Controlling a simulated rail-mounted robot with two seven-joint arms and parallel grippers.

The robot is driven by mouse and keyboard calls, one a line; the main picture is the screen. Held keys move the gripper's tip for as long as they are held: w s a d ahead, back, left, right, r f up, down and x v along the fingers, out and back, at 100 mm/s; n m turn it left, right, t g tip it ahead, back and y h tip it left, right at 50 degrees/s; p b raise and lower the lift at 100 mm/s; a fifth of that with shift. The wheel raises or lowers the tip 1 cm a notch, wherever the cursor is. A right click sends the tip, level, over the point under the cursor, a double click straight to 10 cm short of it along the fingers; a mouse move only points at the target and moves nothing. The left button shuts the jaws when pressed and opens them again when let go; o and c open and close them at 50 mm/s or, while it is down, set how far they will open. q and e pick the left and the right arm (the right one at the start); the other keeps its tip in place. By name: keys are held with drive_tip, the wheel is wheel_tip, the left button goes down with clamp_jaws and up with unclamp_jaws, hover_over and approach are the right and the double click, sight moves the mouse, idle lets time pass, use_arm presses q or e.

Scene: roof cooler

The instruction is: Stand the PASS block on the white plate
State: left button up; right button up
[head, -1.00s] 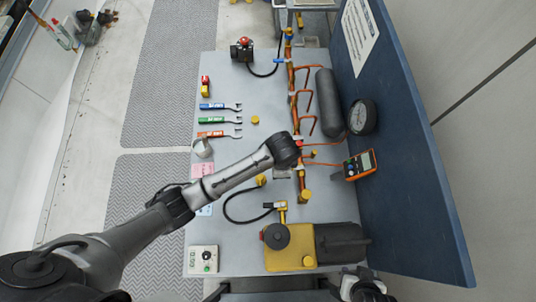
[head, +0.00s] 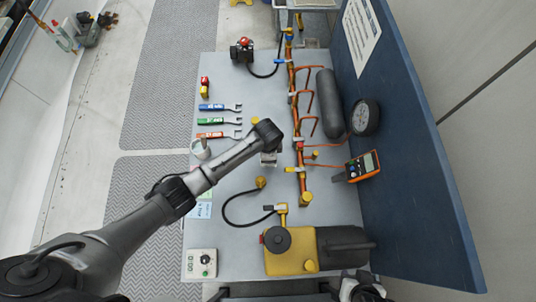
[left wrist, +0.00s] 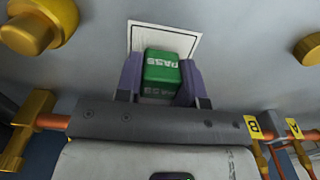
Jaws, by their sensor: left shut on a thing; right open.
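The green PASS block (left wrist: 163,68) is between the two purple fingers of my left gripper (left wrist: 160,78) in the left wrist view, and the gripper is shut on it. The white plate (left wrist: 165,38) lies just beyond the block, partly hidden by it. I cannot tell whether the block touches the plate. In the head view my left arm reaches over the bench and hides the block. My right gripper (head: 364,288) is at the bottom right, open, beside the bench's front edge.
The copper pipe manifold (head: 296,130) with yellow fittings runs close to the right of my left arm. A yellow pump (head: 290,257), a dark cylinder (head: 329,103), an orange meter (head: 362,166) and several wrenches (head: 212,121) are around. The blue panel (head: 425,180) bounds the right side.

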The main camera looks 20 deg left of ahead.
use_arm(q)
drive_tip(key=shift+f, duration=0.35)
drive_tip(key=shift+f, duration=0.15)
drive_tip(key=o, duration=0.9)
drive_tip(key=shift+r, duration=0.45)
wheel_tip(320, 180, up, 10)
drive_tip(key=shift+w+f+p, duration=0.1)
drive_tip(key=shift+f+p, duration=0.05)
drive_tip(key=shift+p, duration=0.7)
drive_tip(key=shift+r, duration=0.9)
